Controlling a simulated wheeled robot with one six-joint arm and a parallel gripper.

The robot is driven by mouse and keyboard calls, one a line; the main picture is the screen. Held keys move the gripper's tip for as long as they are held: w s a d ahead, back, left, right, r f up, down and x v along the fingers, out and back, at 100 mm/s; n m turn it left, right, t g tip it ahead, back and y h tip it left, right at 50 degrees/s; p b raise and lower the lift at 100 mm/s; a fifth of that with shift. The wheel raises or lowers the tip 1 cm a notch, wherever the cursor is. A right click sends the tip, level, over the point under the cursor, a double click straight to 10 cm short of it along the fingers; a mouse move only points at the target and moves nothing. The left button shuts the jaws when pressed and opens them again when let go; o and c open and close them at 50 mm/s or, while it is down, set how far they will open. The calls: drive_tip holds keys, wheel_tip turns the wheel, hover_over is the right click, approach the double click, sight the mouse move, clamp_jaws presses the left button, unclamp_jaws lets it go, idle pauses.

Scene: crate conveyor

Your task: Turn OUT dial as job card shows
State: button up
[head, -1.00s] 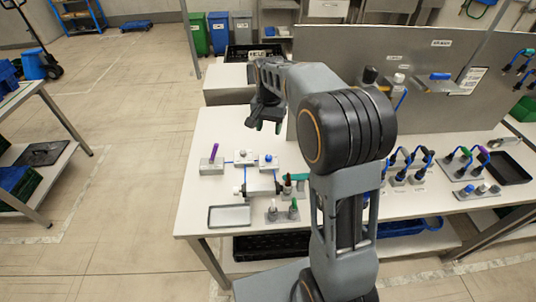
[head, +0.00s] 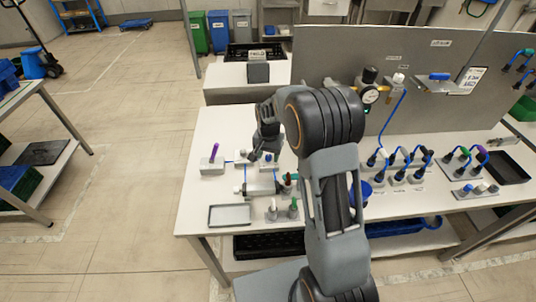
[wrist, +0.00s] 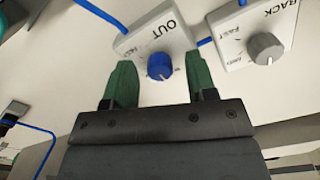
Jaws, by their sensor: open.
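The OUT dial box (wrist: 146,36) is pale grey with a blue knob (wrist: 160,66) in the wrist view. My gripper (wrist: 162,82) is open, its green fingertips on either side of the blue knob and apart from it. The knob's pointer is too small to read; a FAST mark shows at the left of its scale. In the head view my gripper (head: 264,154) is low over the dial boxes and partly hides them.
The RACK dial (wrist: 265,47) with a grey knob stands beside the OUT box. A block with a purple lever (head: 215,154) is at the left. A grey tray (head: 229,215) lies at the table's front.

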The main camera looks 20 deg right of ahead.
drive_tip(key=c, duration=0.9)
drive_tip(key=shift+m, duration=0.3)
drive_tip(key=m+b, duration=0.1)
drive_tip(key=m, duration=0.4)
drive_tip(key=shift+m, duration=0.4)
drive_tip(key=m, duration=0.5)
drive_tip(key=shift+b, duration=0.35)
drive_tip(key=shift+m, duration=0.3)
drive_tip(key=o, duration=0.9)
